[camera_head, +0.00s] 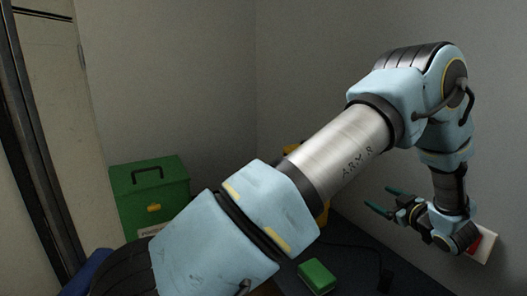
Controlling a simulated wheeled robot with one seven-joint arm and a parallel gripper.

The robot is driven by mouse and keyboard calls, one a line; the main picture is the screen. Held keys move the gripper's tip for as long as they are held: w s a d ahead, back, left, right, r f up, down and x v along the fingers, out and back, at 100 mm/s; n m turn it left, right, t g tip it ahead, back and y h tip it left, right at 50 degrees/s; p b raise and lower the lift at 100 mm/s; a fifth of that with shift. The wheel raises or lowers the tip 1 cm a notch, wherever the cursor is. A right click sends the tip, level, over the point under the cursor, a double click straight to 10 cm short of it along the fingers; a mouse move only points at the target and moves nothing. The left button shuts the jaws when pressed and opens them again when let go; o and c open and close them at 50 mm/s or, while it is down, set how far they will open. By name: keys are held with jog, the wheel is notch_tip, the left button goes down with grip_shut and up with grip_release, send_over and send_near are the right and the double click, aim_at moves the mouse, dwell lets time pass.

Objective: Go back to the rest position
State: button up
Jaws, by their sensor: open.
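My gripper (379,199) is at the right of the head view, at the end of my raised, bent arm. Its two thin green fingers are spread apart and point left. Nothing shows between them. The gripper's wrist is close to the right wall, in front of a white plate with a red part (483,245); I cannot tell whether they touch.
A green toolbox (150,187) with a black handle stands at the left, by the wall. A small green box (316,277) lies on the dark surface below my arm. A yellow object (291,149) is mostly hidden behind my arm. A door frame is at the left.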

jog(key=w+a+r+m+g+h, duration=0.5)
jog(key=w+a, duration=0.4)
jog(key=a, duration=0.4)
jog(key=s+a+m+g+y, duration=0.15)
jog(key=s+a+g, duration=0.25)
jog(key=s+a, duration=0.9)
jog(key=s+a+m+g, duration=0.2)
jog(key=s+a+g, duration=0.3)
jog(key=s+a, duration=0.85)
jog(key=w+a+r+p, duration=0.1)
jog(key=r+p, duration=1.8)
jog(key=w+r+p, duration=0.2)
jog(key=r+p, duration=1.6)
jog(key=p, duration=0.1)
jog(key=shift+a+r, duration=0.4)
